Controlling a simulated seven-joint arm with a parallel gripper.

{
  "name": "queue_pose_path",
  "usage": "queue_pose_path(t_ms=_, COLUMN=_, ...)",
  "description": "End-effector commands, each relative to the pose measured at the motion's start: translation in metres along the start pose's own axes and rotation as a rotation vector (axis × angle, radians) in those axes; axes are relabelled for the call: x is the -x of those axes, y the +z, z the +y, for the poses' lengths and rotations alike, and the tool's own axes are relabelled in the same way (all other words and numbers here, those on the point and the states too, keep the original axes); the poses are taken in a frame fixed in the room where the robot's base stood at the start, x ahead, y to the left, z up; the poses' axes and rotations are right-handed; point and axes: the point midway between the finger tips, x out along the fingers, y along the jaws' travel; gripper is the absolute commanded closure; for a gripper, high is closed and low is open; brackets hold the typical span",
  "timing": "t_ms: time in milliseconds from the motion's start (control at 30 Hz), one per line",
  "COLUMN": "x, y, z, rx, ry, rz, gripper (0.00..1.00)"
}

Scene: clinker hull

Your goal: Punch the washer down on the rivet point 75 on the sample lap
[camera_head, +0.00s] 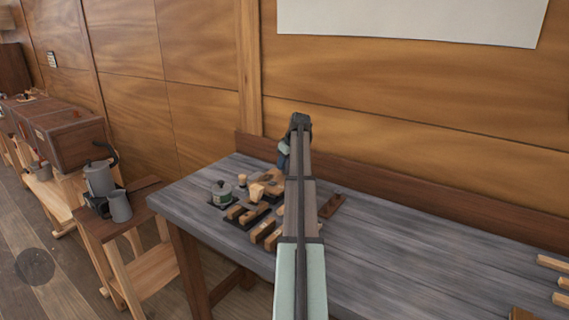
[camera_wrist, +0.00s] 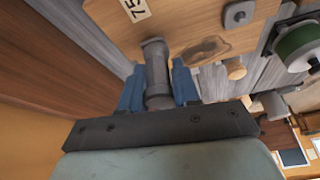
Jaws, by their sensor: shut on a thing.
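My gripper (camera_wrist: 158,85) has blue fingers shut on a grey cylindrical metal tool, the punch (camera_wrist: 156,70). The punch's far end is over or against a pale wooden board, seemingly the sample lap (camera_wrist: 190,20), beside a white label reading 75 (camera_wrist: 135,8). I cannot tell whether it touches. The punch hides the rivet point and any washer beneath it. A grey square plate with a round centre (camera_wrist: 238,14) is farther right on the board. In the head view, my gripper (camera_head: 284,155) is at the back of the bench, and my arm hides part of the lap (camera_head: 268,181).
The grey bench (camera_head: 400,255) is mostly clear right of my arm. A low backboard (camera_head: 420,208) runs behind. A side stand holds grey jugs (camera_head: 100,178).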

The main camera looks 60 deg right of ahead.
Motion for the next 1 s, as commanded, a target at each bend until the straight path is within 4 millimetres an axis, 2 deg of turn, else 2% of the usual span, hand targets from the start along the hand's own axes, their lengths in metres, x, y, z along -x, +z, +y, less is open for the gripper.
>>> queue_pose_path(t_ms=33, x=-0.001, y=0.001, z=-0.001, rx=0.000, ry=-0.001, rz=0.000, gripper=0.68)
queue_pose_path(t_ms=333, x=-0.001, y=0.001, z=-0.001, rx=0.000, ry=-0.001, rz=-0.001, gripper=0.39)
queue_pose_path(t_ms=667, x=0.001, y=0.000, z=0.000, rx=0.000, ry=-0.001, rz=-0.001, gripper=0.39)
queue_pose_path(t_ms=1000, x=0.027, y=-0.012, z=0.000, rx=0.001, ry=0.000, rz=0.000, gripper=0.39)
